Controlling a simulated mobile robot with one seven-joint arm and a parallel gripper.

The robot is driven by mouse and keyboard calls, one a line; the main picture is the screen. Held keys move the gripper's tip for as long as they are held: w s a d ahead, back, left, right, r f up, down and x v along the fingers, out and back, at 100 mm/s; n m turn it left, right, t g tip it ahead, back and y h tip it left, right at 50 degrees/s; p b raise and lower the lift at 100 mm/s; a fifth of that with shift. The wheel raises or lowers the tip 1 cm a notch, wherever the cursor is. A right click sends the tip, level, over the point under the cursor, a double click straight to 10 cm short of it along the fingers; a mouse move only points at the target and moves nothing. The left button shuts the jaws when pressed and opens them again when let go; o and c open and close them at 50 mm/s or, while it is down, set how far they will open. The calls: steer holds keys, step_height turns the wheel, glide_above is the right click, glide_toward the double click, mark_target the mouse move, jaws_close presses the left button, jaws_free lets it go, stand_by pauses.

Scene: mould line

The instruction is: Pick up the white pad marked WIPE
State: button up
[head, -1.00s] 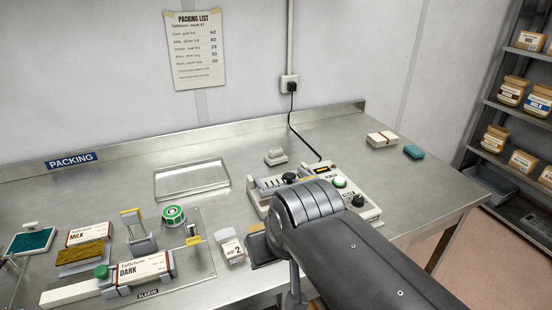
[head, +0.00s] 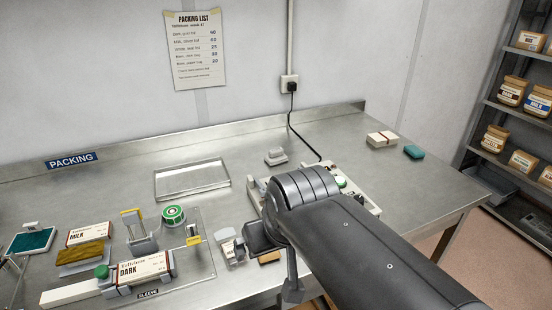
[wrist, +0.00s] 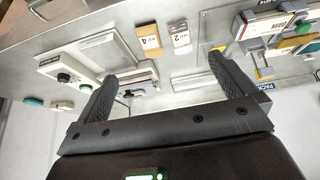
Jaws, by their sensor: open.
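I cannot read the word WIPE in either view. A small white pad-like block with a dark red band (head: 382,139) lies at the back right of the steel bench, left of a teal block. Another small pale block marked 2 (head: 231,247) lies near the front, beside my gripper; it also shows in the wrist view (wrist: 181,39). A tan block with a white label marked 4 (wrist: 149,42) lies next to it, partly hidden by my arm in the head view. My gripper (wrist: 162,68) is open, its fingers wide apart with nothing between them, above the bench.
A grey-white machine (wrist: 80,68) with a green button stands under my arm, its cord running to the wall. A clear shallow tray (head: 192,179) lies behind. Cartons and a sleeve fixture (head: 205,270) fill the left. The teal block (head: 413,152) is at the right.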

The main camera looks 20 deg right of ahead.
steer(key=w+d+r, duration=0.1)
steer(key=w+r, duration=0.2)
steer(key=w, duration=0.4)
steer(key=w+d+r, duration=0.2)
steer(key=w+r, duration=0.1)
steer(key=w, duration=0.4)
steer(key=n+g, duration=0.1)
glide_above(277, 151)
steer(key=s, duration=0.4)
step_height(277, 151, down, 16)
steer(key=x, duration=0.5)
steer(key=shift+w+x, duration=0.15)
steer(key=shift+x, duration=1.3)
steer(key=shift+w+x, duration=0.15)
steer(key=shift+x, duration=1.25)
steer(key=shift+r, duration=0.15)
steer(key=shift+c, duration=0.2)
